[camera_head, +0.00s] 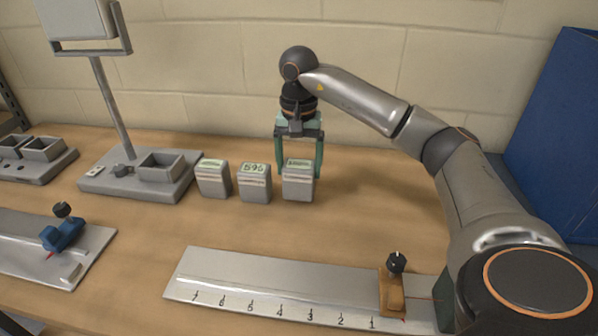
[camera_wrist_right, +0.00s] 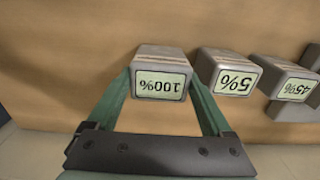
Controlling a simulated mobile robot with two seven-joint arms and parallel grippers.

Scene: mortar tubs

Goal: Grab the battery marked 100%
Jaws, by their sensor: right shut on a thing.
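The battery marked 100% (camera_head: 298,187) is a grey block with a label, at the right end of a row of three on the bench. My right gripper (camera_head: 298,168) reaches down over it with green fingers on both sides and is shut on it. In the right wrist view the 100% label (camera_wrist_right: 161,86) shows upside down between the fingers (camera_wrist_right: 161,78). The battery appears to stand at bench level, upright. The 5% battery (camera_head: 254,188) and the 45% battery (camera_head: 213,183) stand to its left. My left gripper is out of view.
A grey stand (camera_head: 137,180) with a tray and pole is left of the batteries. A metal ruler plate (camera_head: 240,270) with an orange slider (camera_head: 391,292) lies in front. A blue slider (camera_head: 63,235) sits at left. The bench right of the batteries is clear.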

